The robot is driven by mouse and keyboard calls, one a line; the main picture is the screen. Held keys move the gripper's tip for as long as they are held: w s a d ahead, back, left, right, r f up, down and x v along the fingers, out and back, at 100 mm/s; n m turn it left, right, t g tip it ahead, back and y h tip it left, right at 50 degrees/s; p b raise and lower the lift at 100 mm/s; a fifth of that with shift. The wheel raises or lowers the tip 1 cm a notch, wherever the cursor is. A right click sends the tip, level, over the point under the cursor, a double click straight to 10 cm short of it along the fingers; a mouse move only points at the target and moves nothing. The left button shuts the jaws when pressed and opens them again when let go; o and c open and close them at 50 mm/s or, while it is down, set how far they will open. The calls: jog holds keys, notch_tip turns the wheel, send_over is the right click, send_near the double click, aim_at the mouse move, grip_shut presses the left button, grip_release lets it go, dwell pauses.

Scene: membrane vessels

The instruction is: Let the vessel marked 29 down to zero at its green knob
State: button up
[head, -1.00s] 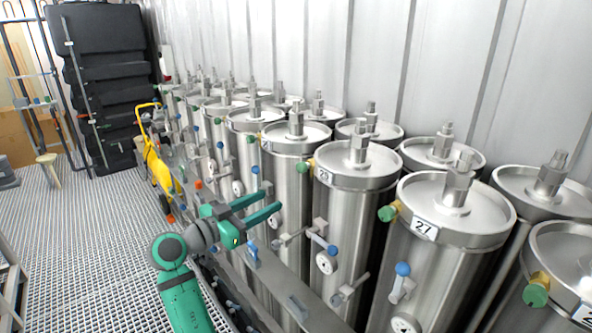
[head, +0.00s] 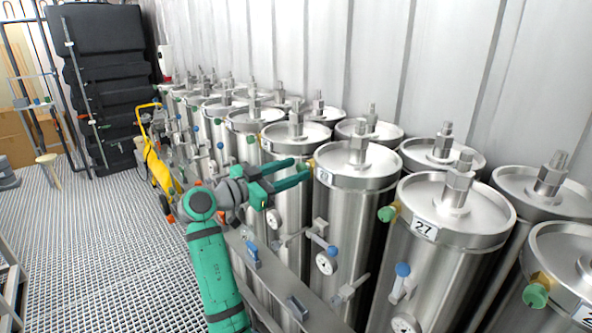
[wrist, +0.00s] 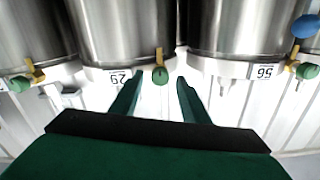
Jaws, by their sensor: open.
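The vessel marked 29 (head: 355,205) is a tall steel cylinder with a white label near its top rim. In the wrist view its label (wrist: 118,76) appears upside down, with the green knob (wrist: 160,76) on a yellow fitting beside it. My gripper (head: 299,169) is at that knob's height, and its fingers hide most of the knob in the head view. In the wrist view the open fingers (wrist: 159,88) point at the knob, which shows between the tips. I cannot tell whether they touch it.
The vessel marked 27 (head: 435,260) stands nearer, with its own green knob (head: 387,213). Another vessel marked 56 (wrist: 235,40) is beside 29 in the wrist view. A grey rail (head: 262,275) with blue-handled valves runs in front.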

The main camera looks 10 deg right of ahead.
jog(key=shift+x, duration=0.75)
jog(key=shift+c, duration=0.7)
grip_shut()
jog(key=c, duration=0.9)
grip_release()
